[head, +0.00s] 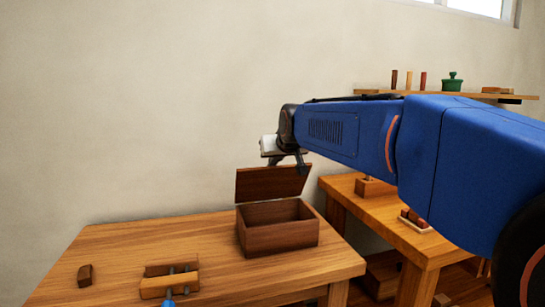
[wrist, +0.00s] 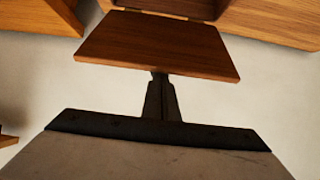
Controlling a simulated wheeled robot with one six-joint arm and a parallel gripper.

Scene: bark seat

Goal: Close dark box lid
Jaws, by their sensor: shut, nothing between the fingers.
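The dark box (head: 278,236) stands on the near wooden table, and its lid (head: 270,184) stands open, raised at the back edge. My gripper (head: 303,165) is shut and empty, up at the lid's top edge on its right part. In the wrist view the lid (wrist: 158,45) fills the upper middle, and my gripper (wrist: 160,78) points at its near edge. The fingertips seem to reach that edge or pass behind it; I cannot tell if they touch. Only a strip of the box shows beyond the lid there.
The wooden table (head: 205,237) also bears a wooden clamp-like piece (head: 169,278) and a small dark block (head: 85,275) at left. A second table (head: 385,222) with small wooden items stands at right. A wall shelf (head: 440,96) hangs behind my arm.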

